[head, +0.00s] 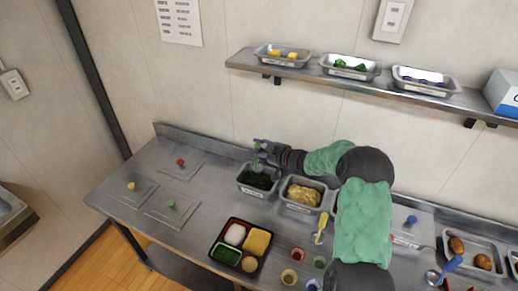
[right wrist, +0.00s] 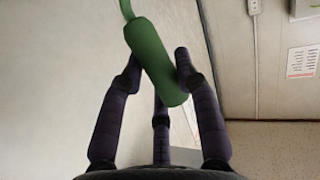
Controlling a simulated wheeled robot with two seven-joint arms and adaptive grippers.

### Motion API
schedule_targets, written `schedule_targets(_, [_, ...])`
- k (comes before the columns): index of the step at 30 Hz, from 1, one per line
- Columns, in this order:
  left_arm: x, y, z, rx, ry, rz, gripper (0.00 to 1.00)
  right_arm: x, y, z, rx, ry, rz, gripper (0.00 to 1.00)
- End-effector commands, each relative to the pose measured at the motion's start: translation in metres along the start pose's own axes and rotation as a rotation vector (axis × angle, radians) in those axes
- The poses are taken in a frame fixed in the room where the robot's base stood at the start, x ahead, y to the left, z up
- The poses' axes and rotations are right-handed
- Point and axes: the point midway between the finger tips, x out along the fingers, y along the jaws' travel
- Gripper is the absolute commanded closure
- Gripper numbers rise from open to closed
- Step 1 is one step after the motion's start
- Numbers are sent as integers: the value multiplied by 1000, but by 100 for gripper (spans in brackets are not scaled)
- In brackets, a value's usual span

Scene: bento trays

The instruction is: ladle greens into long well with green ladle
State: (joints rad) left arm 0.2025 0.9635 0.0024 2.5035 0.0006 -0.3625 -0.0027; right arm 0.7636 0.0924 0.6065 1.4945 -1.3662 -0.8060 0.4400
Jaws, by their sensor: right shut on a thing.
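My right gripper (head: 264,152) is above the steel pan of dark greens (head: 258,180) at the back of the counter. It is shut on the green ladle's handle (right wrist: 155,65), which the right wrist view shows tilted between the fingers. The ladle's bowl is out of the wrist view and cannot be made out in the head view. The black bento tray (head: 210,242) lies in front of the pan, with white, yellow, green and tan food in its compartments. The green food (head: 227,256) fills its front left compartment. My left gripper is not in view.
A pan of yellowish food (head: 303,194) stands right of the greens, with a yellow-handled utensil (head: 321,226) beside it. Small sauce cups (head: 290,277) sit right of the tray. Lids with coloured knobs (head: 171,204) lie at left. A shelf (head: 300,72) holds several pans above.

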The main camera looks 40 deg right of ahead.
Motion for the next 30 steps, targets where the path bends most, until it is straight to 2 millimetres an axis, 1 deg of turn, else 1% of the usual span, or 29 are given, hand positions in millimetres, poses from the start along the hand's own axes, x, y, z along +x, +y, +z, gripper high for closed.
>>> schedule_targets(1, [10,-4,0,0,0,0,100,3,-2,10,-1,1,0,100])
schedule_targets(5, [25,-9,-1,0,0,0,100,6,-4,26,-1,1,0,100])
schedule_targets(8, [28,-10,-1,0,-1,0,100,9,-6,35,0,0,-1,100])
schedule_targets(18, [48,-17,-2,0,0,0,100,19,-13,73,1,1,0,100])
schedule_targets(24, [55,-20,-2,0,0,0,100,22,-15,86,-1,0,0,100])
schedule_targets(30, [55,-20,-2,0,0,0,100,22,-15,87,-1,1,0,100])
